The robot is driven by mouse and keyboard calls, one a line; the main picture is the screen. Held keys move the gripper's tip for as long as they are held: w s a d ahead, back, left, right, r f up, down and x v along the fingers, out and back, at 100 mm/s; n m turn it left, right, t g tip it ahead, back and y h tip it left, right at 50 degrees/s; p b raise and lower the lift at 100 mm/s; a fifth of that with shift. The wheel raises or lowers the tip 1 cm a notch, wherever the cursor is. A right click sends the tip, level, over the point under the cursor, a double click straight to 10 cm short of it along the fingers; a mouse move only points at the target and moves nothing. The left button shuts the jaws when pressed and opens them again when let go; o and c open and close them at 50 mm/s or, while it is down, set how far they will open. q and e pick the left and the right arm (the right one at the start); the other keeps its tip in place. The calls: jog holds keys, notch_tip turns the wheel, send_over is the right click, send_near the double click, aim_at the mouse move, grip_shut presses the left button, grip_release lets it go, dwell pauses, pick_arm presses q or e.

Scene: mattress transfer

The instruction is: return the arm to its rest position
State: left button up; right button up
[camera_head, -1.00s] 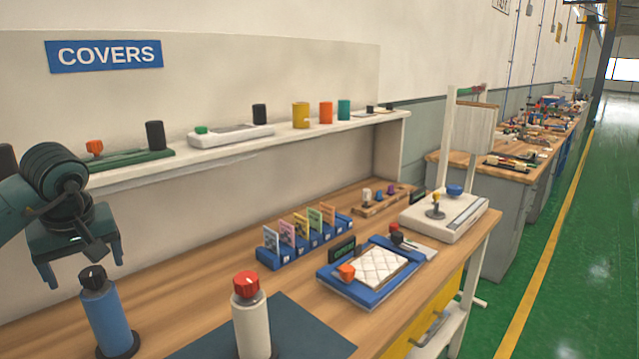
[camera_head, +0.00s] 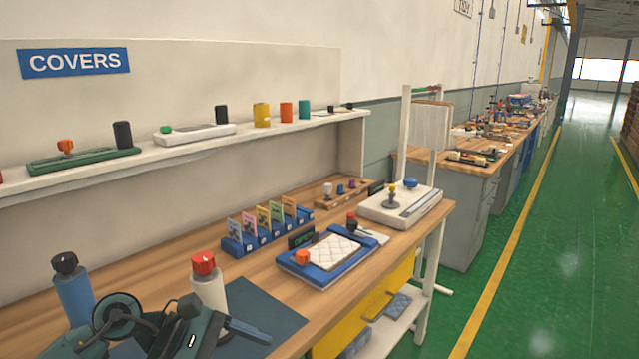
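My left arm shows at the bottom left, low and in front of the two bottles. Its gripper (camera_head: 245,331) points right over the dark mat (camera_head: 268,318). One finger shows clearly, so I cannot tell how far apart the fingers are. I see nothing held. My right gripper is not in view. A blue bottle (camera_head: 73,294) with a black cap and a white bottle (camera_head: 208,288) with a red cap stand behind the arm, their lower parts hidden. A white quilted pad (camera_head: 335,250) lies in a blue tray (camera_head: 318,278) with an orange knob.
A blue card rack (camera_head: 262,238) stands on the bench behind the tray. A white scale-like device (camera_head: 412,208) sits at the bench's right end. The covers shelf (camera_head: 70,182) runs along the back. The green floor (camera_head: 530,260) at right is clear.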

pick_arm(q)
jog(key=s+d+r+n+t+h, duration=0.1)
jog(key=d+n+t+h, duration=0.25)
jog(key=n, duration=0.55)
jog(key=s+d+r+n+t+h, duration=0.1)
jog(key=d+n+t+h, duration=0.3)
jog(key=n, duration=0.6)
jog(key=s+a+f+n+t+y, duration=0.1)
jog(key=a+f+n+t+y, duration=0.4)
jog(key=n, duration=0.7)
jog(key=a+f+n+t+y, duration=0.3)
jog(key=f+n+y, duration=0.45)
jog(key=n, duration=0.45)
jog(key=s+a+f+n+g+y, duration=0.1)
jog(key=s+f+n+g+y, duration=0.2)
jog(key=s+f+n+g, duration=0.3)
jog(key=s+f+n, duration=0.4)
jog(key=f+n, duration=0.1)
jog(key=f, duration=0.1)
jog(key=shift+s+a, duration=0.2)
jog(key=shift+a, duration=0.05)
